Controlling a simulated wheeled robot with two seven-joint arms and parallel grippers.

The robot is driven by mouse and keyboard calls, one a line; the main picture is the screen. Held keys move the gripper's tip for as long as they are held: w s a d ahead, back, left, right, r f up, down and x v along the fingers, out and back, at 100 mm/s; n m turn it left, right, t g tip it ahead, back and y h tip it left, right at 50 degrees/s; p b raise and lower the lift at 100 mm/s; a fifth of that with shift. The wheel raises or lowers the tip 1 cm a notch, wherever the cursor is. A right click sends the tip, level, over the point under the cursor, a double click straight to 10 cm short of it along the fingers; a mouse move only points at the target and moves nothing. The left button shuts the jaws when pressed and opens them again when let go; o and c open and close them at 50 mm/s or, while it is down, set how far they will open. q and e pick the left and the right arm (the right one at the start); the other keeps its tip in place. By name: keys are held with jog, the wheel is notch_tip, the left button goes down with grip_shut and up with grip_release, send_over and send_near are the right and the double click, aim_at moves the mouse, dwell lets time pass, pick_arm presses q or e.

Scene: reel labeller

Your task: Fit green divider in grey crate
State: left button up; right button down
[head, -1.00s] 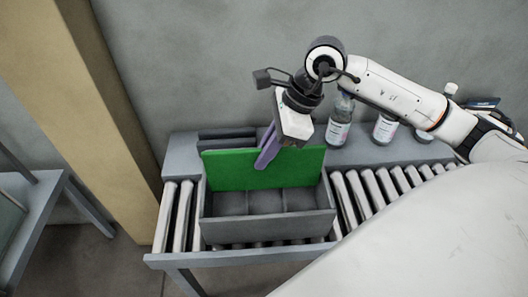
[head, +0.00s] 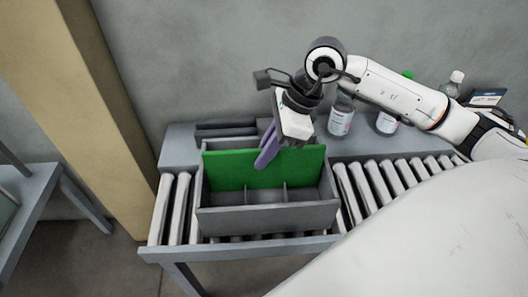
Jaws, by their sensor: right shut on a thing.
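The green divider (head: 228,171) stands upright in the head view, along the length of the grey crate (head: 266,217). Its lower edge is out of sight behind the crate's inner partitions and front wall, and its top rises above the crate's rim. I cannot tell whether it sits in slots. My right gripper (head: 266,158) reaches down from above and is shut on the divider near its middle, with a purple finger across the front face. The crate rests on the roller conveyor, with small compartments showing in front of the divider. My left gripper is not in view.
Roller conveyor (head: 375,192) runs left and right of the crate. Bottles (head: 340,121) stand on the grey ledge behind it, under my right arm. A dark slotted holder (head: 226,130) lies behind the crate. A table (head: 32,200) stands at far left.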

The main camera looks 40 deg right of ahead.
jog(key=shift+f+b, duration=1)
jog(key=shift+f, duration=0.25)
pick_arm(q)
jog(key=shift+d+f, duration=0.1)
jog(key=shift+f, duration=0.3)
pick_arm(e)
jog(key=c, duration=1.8)
grip_release()
jog(key=shift+o, duration=0.2)
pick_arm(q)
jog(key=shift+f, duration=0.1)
